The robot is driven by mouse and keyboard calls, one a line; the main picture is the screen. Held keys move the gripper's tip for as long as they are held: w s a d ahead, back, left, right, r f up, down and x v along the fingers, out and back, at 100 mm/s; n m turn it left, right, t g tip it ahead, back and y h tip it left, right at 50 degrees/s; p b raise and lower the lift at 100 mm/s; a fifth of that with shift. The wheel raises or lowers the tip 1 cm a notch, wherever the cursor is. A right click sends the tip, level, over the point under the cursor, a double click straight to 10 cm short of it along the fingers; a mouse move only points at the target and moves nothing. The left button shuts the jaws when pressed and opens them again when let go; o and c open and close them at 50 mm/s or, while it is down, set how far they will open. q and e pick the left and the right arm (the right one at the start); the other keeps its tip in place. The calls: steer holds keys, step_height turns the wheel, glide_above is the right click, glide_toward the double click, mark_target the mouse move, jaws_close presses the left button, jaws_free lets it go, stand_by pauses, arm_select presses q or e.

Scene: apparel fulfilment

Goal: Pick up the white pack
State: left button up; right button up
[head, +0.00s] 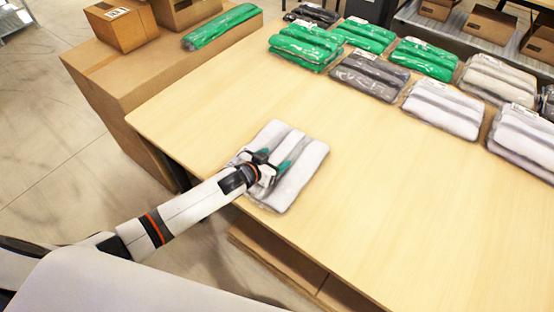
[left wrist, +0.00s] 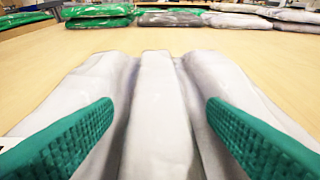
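A white pack (head: 299,160) of folded cloth in clear film lies flat on the table (head: 390,215), near its front left edge. My left gripper (head: 272,165) is over the pack, its green fingertips at the pack's surface. In the left wrist view the pack (left wrist: 160,115) fills the lower middle, and the fingers of my left gripper (left wrist: 158,130) stand wide apart with the pack's middle fold between them. I cannot tell whether the fingertips touch the pack. My right gripper is in neither view.
Several green, grey and white packs stand in rows at the table's back, including a grey pack (head: 370,75) and another white pack (head: 443,108). Cardboard boxes (head: 122,24) and a green pack (head: 222,26) sit on a large carton at the left. The table's middle is clear.

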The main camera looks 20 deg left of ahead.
arm_select(q)
steer(key=c, duration=1.2)
steer(key=shift+r, duration=0.1)
